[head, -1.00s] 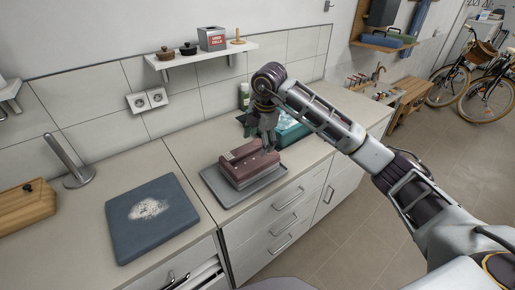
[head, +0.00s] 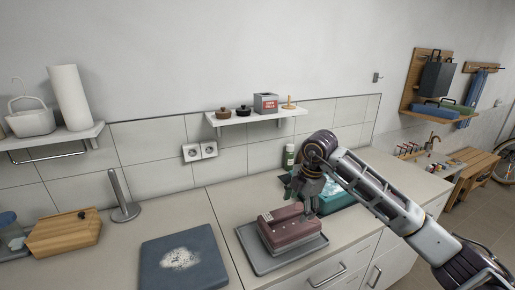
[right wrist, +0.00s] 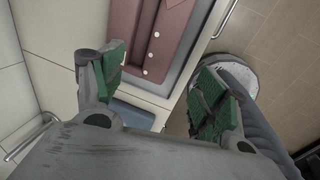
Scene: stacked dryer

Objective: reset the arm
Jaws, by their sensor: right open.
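My right gripper (head: 311,196) is above the right end of a dark red box-like object (head: 290,232) on the counter. In the right wrist view my right gripper (right wrist: 158,88) has its green-padded fingers spread with nothing between them. The red object (right wrist: 150,38) shows beyond the fingers, with white dots along it. It sits on a grey tray (head: 262,262). My right arm reaches in from the right, bent at the elbow. My left gripper is not in view.
A blue board (head: 182,262) with white powder lies left of the tray. A wall shelf (head: 255,115) holds small pots.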

